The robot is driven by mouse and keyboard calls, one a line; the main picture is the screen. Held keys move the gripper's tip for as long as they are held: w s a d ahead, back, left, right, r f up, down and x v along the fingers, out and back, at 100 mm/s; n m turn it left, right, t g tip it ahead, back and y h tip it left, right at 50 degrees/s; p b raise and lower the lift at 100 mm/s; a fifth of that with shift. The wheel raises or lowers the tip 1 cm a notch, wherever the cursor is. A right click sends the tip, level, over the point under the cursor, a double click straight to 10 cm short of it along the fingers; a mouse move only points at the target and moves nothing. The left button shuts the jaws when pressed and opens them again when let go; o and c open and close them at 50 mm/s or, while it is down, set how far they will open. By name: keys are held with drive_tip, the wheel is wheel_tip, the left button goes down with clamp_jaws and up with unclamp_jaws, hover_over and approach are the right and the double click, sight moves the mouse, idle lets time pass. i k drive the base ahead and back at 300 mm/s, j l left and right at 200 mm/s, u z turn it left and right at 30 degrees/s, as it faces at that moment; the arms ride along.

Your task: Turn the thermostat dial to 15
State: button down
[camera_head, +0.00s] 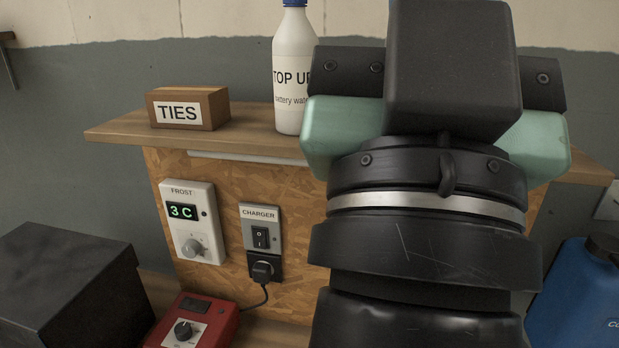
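The thermostat (202,224) is a white box labelled FROST, fixed to the chipboard panel at left of centre. Its small green display (182,212) reads 3 C. Its grey round dial (194,247) sits below the display, with nothing touching it. My arm fills the right of the view, seen from behind. My gripper is hidden behind the arm's wrist parts, so its fingers do not show.
Right of the thermostat is a CHARGER switch (261,237) with a plugged-in black cable. A red box with a black knob (184,330) stands below. A dark box (70,290) is at lower left. The shelf above holds a TIES box (188,108) and a white bottle (292,70).

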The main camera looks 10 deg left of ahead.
sight(191, 250)
drive_tip(key=j, duration=1.05)
drive_tip(key=i, duration=0.5)
drive_tip(key=u, duration=0.05)
